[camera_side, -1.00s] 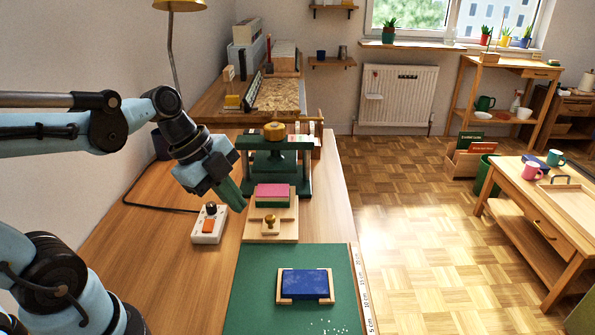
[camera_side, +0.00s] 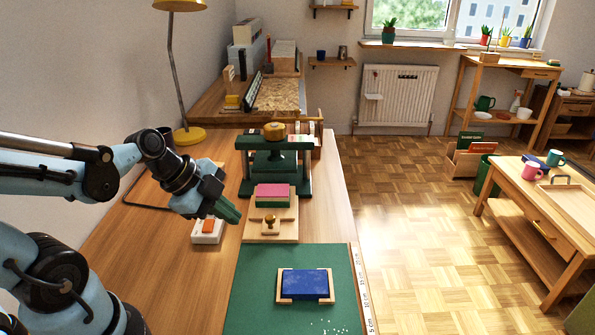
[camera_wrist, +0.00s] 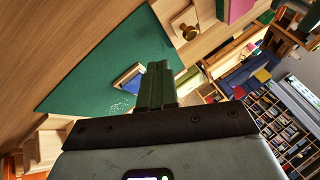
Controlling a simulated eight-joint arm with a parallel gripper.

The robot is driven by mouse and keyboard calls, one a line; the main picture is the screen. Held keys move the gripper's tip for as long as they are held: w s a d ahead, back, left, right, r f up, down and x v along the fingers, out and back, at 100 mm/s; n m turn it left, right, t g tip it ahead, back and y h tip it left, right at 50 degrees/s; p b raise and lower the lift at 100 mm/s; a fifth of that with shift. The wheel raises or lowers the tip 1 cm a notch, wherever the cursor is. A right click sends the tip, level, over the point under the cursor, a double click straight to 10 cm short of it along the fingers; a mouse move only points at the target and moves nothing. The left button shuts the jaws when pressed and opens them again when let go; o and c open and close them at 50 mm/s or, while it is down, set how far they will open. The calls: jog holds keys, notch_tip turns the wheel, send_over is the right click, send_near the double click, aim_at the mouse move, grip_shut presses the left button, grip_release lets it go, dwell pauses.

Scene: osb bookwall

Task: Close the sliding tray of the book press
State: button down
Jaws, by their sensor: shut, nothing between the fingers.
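The green book press (camera_side: 275,165) stands on the workbench, with a brass-coloured knob on top. Its wooden sliding tray (camera_side: 284,236) sticks out toward the camera and carries a pink and green book (camera_side: 272,194). A brass knob (camera_side: 269,222) sits on the tray's front part; it also shows in the wrist view (camera_wrist: 187,31). My gripper (camera_side: 236,214) is shut and empty, left of the tray's front and apart from it. In the wrist view its green fingers (camera_wrist: 157,84) are together.
A green mat (camera_side: 255,300) with a blue book in a wooden holder (camera_side: 305,285) lies in front of the tray. A yellow lamp (camera_side: 189,136) stands at the back left.

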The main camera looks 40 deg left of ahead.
aim_at(267, 187)
jog(key=shift+x, duration=2.7)
jog(key=shift+w+a+f, duration=0.15)
jog(key=shift+w+a, duration=0.05)
jog(key=shift+w, duration=0.45)
jog(key=shift+w+a+f, duration=0.15)
jog(key=shift+w+a, duration=0.05)
jog(key=shift+w, duration=0.4)
jog(key=shift+w+a+f, duration=0.1)
jog(key=shift+w+a, duration=0.1)
jog(key=shift+w, duration=0.45)
jog(key=w+a, duration=0.9)
jog(key=shift+w+a, duration=0.2)
